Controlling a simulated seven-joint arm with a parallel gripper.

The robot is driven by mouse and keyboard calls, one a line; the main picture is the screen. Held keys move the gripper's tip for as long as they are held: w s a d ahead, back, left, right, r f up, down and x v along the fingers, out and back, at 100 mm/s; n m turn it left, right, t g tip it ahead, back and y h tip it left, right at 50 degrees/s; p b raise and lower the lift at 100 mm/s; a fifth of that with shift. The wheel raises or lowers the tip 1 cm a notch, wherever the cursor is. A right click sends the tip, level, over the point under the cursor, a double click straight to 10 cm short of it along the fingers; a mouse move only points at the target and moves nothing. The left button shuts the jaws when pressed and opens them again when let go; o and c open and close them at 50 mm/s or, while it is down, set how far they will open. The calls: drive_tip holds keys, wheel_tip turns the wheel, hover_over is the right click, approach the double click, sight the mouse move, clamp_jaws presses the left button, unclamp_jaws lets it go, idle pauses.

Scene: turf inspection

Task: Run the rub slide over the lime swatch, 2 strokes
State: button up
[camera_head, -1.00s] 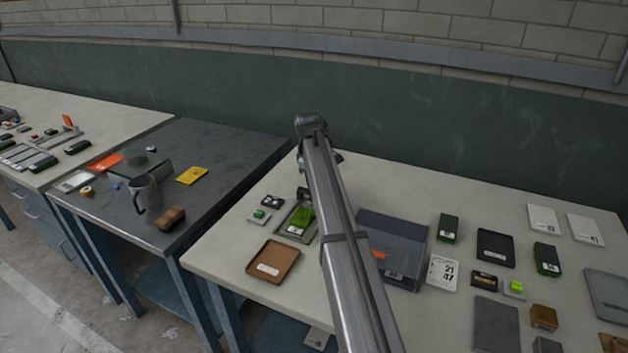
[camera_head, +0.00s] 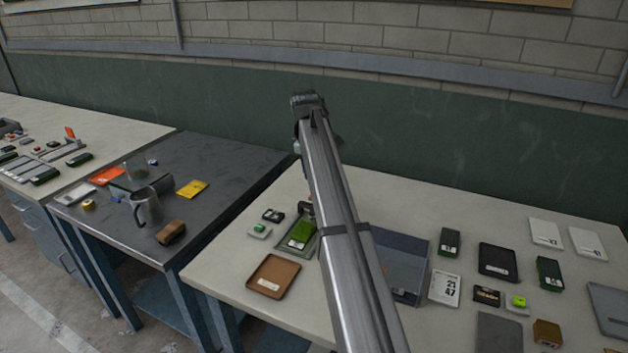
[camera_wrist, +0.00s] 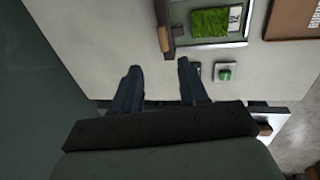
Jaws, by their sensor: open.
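The lime swatch (camera_head: 300,234) is a bright green turf piece lying in a shallow grey-green tray (camera_head: 284,249), left of my arm. In the wrist view the swatch (camera_wrist: 210,22) shows at the top, with a white label beside it. A dark block with a brown wooden part (camera_wrist: 164,38) stands beside the tray's edge; it may be the rub slide, but I cannot tell for sure. My gripper (camera_wrist: 158,66) is open and empty, its two fingers apart, just short of that block in the picture.
A small green-buttoned piece (camera_wrist: 224,72) and a dark two-part piece (camera_head: 273,215) sit near the tray. A brown tray (camera_head: 262,290) lies in front, and a blue-grey case (camera_head: 408,265) is right of my arm. Several small items crowd the right of the bench.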

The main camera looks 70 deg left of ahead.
drive_tip(key=shift+s+d+r, duration=0.1)
drive_tip(key=shift+r, duration=0.7)
drive_tip(key=shift+s+d+r, duration=0.1)
drive_tip(key=shift+r, duration=0.65)
